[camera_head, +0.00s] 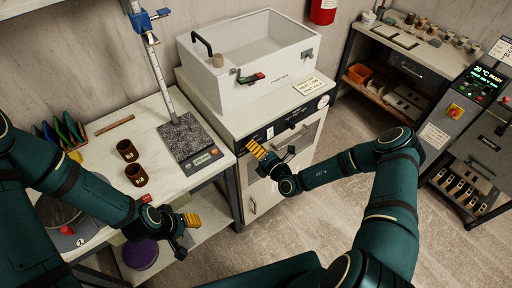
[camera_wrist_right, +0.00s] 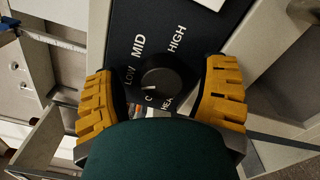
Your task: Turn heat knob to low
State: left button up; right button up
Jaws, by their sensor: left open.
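The round black heat knob (camera_wrist_right: 165,80) sits on a dark panel (camera_wrist_right: 130,25) printed LOW, MID, HIGH and HEAT in the right wrist view. A small white mark lies on its lower left side, and I cannot tell its exact setting. My right gripper (camera_head: 272,154) is in front of the cabinet's control panel. Its two yellow fingers stand apart on either side of the knob, with gaps visible between them and it. My left gripper (camera_head: 190,234) is open and empty, low beside the worktable's front edge.
A white sink unit (camera_head: 250,68) stands on the cabinet. A dark machine (camera_head: 475,135) and a shelf stand at right. Open floor (camera_head: 330,215) lies between.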

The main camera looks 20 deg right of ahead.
jog(key=shift+s, duration=0.1)
jog(key=v, duration=1.2)
